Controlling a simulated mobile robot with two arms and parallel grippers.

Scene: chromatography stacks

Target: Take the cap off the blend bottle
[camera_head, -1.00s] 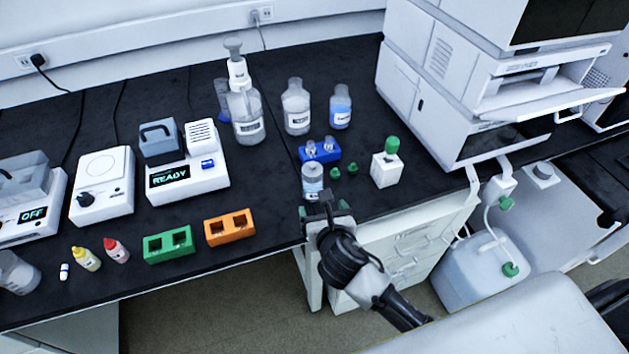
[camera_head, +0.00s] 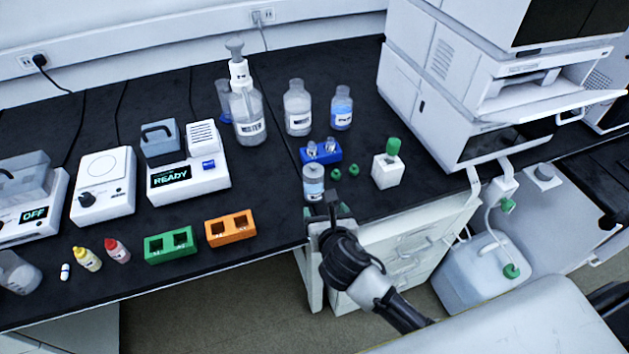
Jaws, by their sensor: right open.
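No label here is readable enough to tell me which bottle is the blend bottle. A small clear bottle (camera_head: 313,184) with a pale label stands upright near the bench's front edge; I cannot tell whether it wears a cap. Two small green caps (camera_head: 335,174) lie on the bench just right of it. Two larger clear bottles stand farther back, one with a white label (camera_head: 298,112) and one with a blue label (camera_head: 341,110). My right gripper (camera_head: 328,212) is open and empty at the bench edge, just in front of the small bottle. My left gripper is out of view.
A blue rack (camera_head: 322,153) with small vials stands behind the small bottle. A white block (camera_head: 386,174) with a green-topped item is to the right, before the white instrument stack (camera_head: 440,110). Orange (camera_head: 231,229) and green (camera_head: 170,246) racks lie left; dark bench is free between.

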